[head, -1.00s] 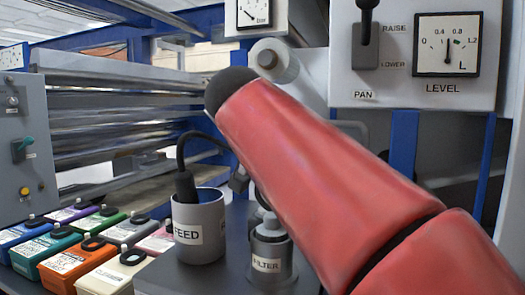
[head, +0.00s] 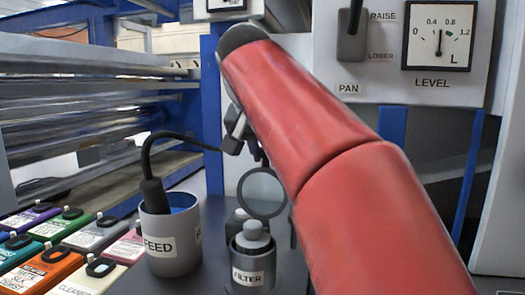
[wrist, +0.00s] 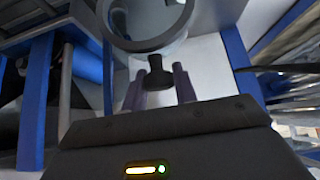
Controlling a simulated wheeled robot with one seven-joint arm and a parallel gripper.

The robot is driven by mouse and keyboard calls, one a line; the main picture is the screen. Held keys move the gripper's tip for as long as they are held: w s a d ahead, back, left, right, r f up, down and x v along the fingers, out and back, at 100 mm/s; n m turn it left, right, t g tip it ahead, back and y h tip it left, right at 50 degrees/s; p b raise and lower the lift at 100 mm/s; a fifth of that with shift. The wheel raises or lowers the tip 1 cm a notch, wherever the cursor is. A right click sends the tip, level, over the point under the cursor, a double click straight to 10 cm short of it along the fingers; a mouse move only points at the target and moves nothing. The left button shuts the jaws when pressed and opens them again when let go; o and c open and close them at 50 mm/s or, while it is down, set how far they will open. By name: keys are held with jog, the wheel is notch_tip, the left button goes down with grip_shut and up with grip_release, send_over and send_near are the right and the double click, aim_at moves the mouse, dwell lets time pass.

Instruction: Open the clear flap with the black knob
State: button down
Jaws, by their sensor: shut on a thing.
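The clear flap shows as a round, see-through disc with a grey rim (head: 241,202) in the head view, above the filter pot. In the wrist view its rim (wrist: 106,32) is at the top, partly cut off by the picture edge. The black knob (wrist: 155,62) sits at the rim's edge nearest me. My gripper (wrist: 159,74) has one finger on each side of the knob and is shut on it. In the head view my red arm covers most of the gripper, and the knob is hard to make out.
A FEED cup (head: 172,263) with a black hose and the FILTER pot (head: 252,277) stand below. Coloured ink boxes (head: 62,265) are at the lower left, rollers (head: 105,130) behind. The PAN and LEVEL panel (head: 386,88) is close to my arm on the right.

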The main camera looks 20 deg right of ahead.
jog(key=shift+f, duration=0.25)
jog(key=c, duration=1.1)
grip_release()
jog(key=shift+r, duration=0.1)
jog(key=shift+c, duration=0.2)
jog(key=shift+r, duration=0.1)
jog(key=v, duration=0.7)
jog(key=shift+s+a+r, duration=0.2)
jog(key=shift+a+r, duration=0.05)
